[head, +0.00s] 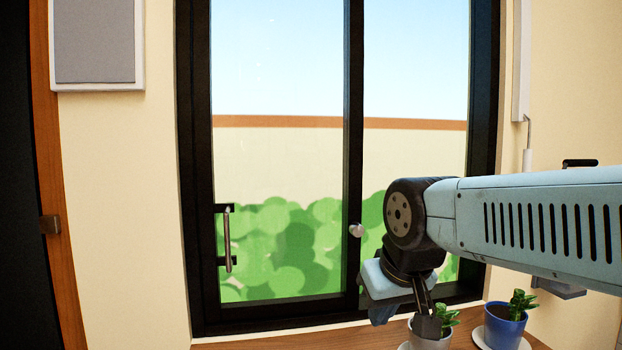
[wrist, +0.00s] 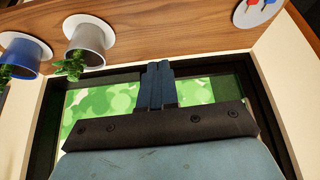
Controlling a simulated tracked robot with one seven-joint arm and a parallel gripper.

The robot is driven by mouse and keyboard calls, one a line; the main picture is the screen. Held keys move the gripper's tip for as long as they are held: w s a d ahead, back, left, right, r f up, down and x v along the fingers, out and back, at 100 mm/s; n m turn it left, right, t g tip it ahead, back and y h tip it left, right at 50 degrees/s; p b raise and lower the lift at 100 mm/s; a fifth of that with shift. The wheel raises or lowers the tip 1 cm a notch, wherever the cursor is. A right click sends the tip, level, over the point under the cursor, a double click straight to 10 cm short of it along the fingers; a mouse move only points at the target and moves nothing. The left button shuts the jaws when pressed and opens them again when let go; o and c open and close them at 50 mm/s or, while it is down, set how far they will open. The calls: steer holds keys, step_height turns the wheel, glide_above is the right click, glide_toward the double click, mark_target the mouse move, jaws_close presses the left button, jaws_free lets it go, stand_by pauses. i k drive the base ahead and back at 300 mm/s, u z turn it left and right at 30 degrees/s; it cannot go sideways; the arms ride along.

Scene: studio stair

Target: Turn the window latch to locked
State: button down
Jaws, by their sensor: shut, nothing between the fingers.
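The window (head: 279,163) has a black frame and two panes. A small pale grey latch (head: 356,230) sits on the dark middle upright, to the left of my wrist in the head view. I cannot tell which way it is turned. The latch does not show in the wrist view. My gripper (head: 427,318) points down, low in front of the right pane, below and to the right of the latch and apart from it. In the wrist view my gripper (wrist: 158,68) has its dark fingers together, with nothing between them.
On the wooden sill are a blue pot (head: 504,327) and a pale grey pot (wrist: 88,40), both with plants, close to my gripper. A round plate (wrist: 256,12) with small red and blue things is also there.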

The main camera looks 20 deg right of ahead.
mark_target(356, 228)
steer(key=z, duration=1.15)
steer(key=k, duration=1.25)
steer(key=u, duration=1)
steer(key=i, duration=1)
steer(key=z, duration=0.05)
